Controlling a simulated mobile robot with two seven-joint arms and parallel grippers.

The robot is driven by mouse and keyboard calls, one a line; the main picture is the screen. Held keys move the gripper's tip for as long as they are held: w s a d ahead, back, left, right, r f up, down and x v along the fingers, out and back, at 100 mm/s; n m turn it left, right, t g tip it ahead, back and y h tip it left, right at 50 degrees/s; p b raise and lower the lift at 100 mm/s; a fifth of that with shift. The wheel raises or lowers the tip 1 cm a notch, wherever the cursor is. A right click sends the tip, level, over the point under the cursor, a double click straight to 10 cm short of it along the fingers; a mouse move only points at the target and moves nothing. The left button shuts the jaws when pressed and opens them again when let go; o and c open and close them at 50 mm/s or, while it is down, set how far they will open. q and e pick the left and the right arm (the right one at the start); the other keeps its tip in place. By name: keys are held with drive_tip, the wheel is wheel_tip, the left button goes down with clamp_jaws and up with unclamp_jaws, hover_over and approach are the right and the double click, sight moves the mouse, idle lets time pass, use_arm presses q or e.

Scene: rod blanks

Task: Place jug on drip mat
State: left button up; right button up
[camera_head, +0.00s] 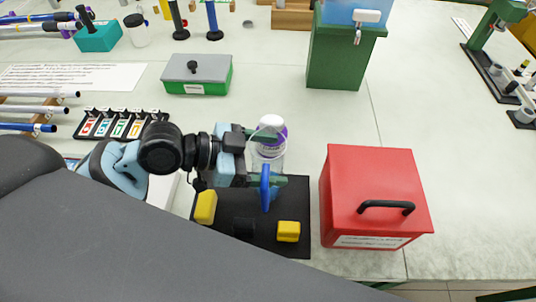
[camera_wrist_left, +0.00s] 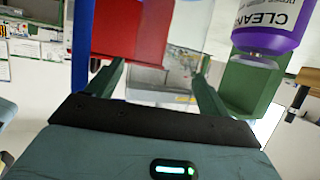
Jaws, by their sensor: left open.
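A clear jug with what looks like a blue handle (camera_head: 265,188) is at my left gripper (camera_head: 262,181), over the far part of the black drip mat (camera_head: 268,225). My gripper and arm hide much of the jug, and I cannot tell whether its base touches the mat. My left gripper is open around or beside the jug. In the left wrist view, its two green fingers (camera_wrist_left: 160,85) stand apart, with a blue strip (camera_wrist_left: 80,50) just left of them. My right gripper is not in view.
A purple bottle (camera_wrist_left: 270,25) stands close by the fingers. Yellow blocks (camera_head: 288,231) lie on the mat. A red box (camera_head: 370,180) stands just right of the mat. A green dispenser stand (camera_head: 340,60) is behind.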

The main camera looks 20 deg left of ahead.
use_arm(q)
drive_tip(key=shift+r, duration=0.15)
drive_tip(key=shift+s+a+r, duration=0.15)
drive_tip(key=shift+s+a, duration=0.05)
drive_tip(key=shift+a, duration=0.3)
drive_tip(key=b+v, duration=0.1)
drive_tip(key=v, duration=0.9)
drive_tip(key=shift+s+a+r, duration=0.25)
idle(0.4)
